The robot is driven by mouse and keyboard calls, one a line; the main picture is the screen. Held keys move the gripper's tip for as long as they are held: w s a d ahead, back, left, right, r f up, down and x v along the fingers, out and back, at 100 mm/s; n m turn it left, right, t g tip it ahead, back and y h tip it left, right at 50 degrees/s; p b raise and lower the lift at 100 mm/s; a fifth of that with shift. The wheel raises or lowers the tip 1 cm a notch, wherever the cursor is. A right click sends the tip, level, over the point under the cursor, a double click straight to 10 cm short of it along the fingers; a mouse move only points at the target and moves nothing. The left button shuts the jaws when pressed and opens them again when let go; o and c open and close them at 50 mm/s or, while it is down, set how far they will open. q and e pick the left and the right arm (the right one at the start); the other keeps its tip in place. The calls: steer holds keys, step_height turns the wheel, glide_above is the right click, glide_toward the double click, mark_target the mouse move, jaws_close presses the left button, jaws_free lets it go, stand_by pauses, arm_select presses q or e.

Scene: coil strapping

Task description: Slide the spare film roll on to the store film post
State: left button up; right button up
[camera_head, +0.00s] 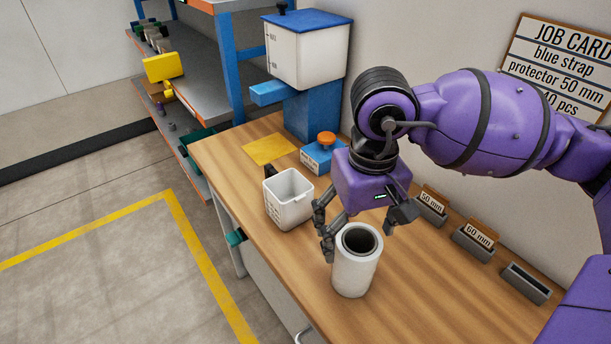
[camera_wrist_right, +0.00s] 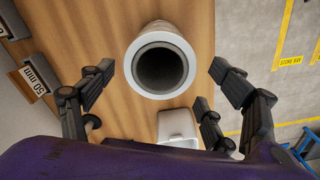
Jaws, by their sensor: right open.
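The spare film roll (camera_head: 354,272), a white cylinder with a dark hollow core, stands upright near the front edge of the wooden bench. My right gripper (camera_head: 361,225) is open just above and around its top, with fingers apart on either side. In the right wrist view the roll (camera_wrist_right: 134,68) is seen from above, between the spread fingers of the gripper (camera_wrist_right: 160,80), with gaps at both sides. My left gripper is not in view. I cannot make out the store film post in either view.
A white bin (camera_head: 289,198) stands on the bench (camera_head: 240,165) left of the roll. Behind are a blue button box (camera_head: 322,157), a yellow sheet (camera_head: 269,149) and a blue-lidded hopper (camera_head: 303,52). Labelled grey holders (camera_head: 472,245) line the wall side. A shelf rack (camera_head: 200,75) stands beyond.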

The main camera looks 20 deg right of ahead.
steer(key=f, duration=0.4)
steer(key=s+f+p, duration=0.1)
steer(key=f, duration=0.2)
steer(key=shift+d, duration=0.2)
steer(key=c, duration=1.5)
steer(key=shift+r, duration=0.1)
